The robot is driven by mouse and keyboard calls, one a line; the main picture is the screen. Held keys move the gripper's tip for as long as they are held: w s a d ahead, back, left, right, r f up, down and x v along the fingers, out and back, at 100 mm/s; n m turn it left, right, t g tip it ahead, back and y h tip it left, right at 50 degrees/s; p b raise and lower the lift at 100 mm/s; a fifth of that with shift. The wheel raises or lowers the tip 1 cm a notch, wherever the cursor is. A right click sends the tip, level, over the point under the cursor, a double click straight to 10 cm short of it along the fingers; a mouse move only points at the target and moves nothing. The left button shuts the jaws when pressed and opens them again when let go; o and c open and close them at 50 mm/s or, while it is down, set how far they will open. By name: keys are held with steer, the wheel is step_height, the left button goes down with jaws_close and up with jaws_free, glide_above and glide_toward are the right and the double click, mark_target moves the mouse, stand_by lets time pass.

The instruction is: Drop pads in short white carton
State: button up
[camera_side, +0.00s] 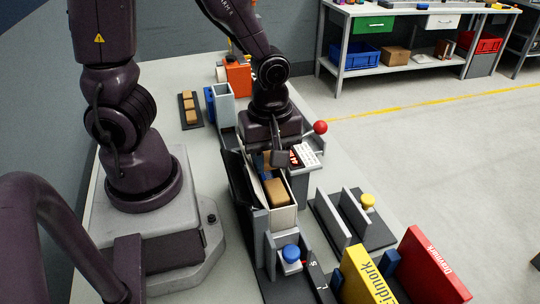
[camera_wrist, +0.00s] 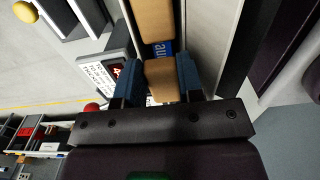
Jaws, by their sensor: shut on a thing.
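My gripper (camera_wrist: 157,76) is shut on a tan pad (camera_wrist: 161,82), with one blue finger on each side of it in the wrist view. In the side view only a bit of this pad (camera_side: 267,160) shows beneath my gripper, at the far end of the short white carton (camera_side: 284,217). I cannot tell whether the held pad is below the carton's rim. Another tan pad (camera_side: 277,191) lies inside the carton at the near end; it also shows in the wrist view (camera_wrist: 152,20). Several more pads (camera_side: 189,107) lie on a dark tray at the left.
Grey and dark walls stand close around the carton. A blue knob (camera_side: 291,253) is in front, a red ball (camera_side: 320,127) and a small sign panel (camera_side: 305,156) to the right. A yellow knob (camera_side: 367,201) and yellow and red boxes (camera_side: 434,266) stand at the right front.

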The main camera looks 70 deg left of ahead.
steer(key=o, duration=0.9)
steer(key=shift+o, duration=0.3)
steer(key=shift+o, duration=0.6)
steer(key=shift+s, duration=0.2)
steer(key=shift+c, duration=0.2)
steer(key=shift+r, duration=0.45)
steer(key=o, duration=0.3)
steer(key=shift+r, duration=0.9)
steer(key=shift+w+r, duration=0.15)
steer(key=shift+r, duration=1.5)
